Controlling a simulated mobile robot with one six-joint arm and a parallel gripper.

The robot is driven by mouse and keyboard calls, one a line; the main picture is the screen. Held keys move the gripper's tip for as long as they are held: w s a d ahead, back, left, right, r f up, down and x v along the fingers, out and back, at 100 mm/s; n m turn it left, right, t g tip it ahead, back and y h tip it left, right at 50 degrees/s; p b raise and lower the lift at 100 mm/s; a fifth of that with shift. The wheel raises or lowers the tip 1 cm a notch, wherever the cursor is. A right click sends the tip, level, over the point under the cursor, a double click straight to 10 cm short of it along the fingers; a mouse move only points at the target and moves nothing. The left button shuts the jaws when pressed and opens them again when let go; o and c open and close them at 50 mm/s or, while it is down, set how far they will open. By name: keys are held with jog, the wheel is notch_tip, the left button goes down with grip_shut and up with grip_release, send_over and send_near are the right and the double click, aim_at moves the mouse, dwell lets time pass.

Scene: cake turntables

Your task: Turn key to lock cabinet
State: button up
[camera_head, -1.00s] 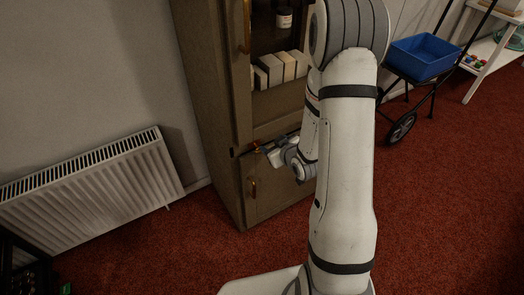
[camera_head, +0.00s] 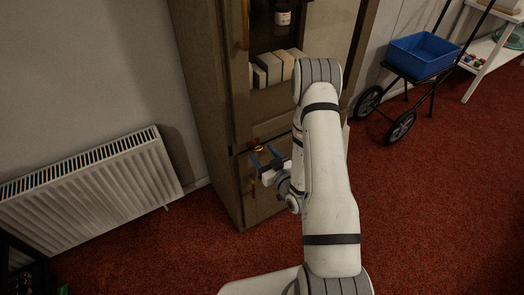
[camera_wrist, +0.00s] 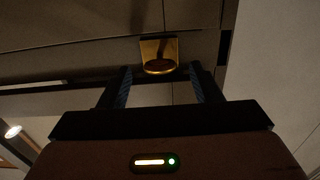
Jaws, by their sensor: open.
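The tall brown cabinet (camera_head: 214,150) stands against the wall, its upper part glazed, with a closed-looking lower door. A small brass key (camera_head: 259,149) shows on its front between the upper and lower doors. In the wrist view the brass lock plate and key (camera_wrist: 159,56) appear just beyond the fingertips, near the middle of the gap. My gripper (camera_head: 264,154) is open and empty, close in front of the key; in the wrist view its two fingers (camera_wrist: 160,80) stand apart. I cannot tell the key's exact angle.
A brass handle (camera_head: 245,25) is on the upper door, with a bottle (camera_head: 283,15) and pale boxes (camera_head: 275,68) behind the glass. A radiator (camera_head: 95,190) stands left. A cart with a blue bin (camera_head: 424,56) is at right. Red carpet in front is clear.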

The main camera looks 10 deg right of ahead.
jog(key=shift+x, duration=1)
jog(key=shift+c, duration=0.2)
jog(key=c, duration=0.9)
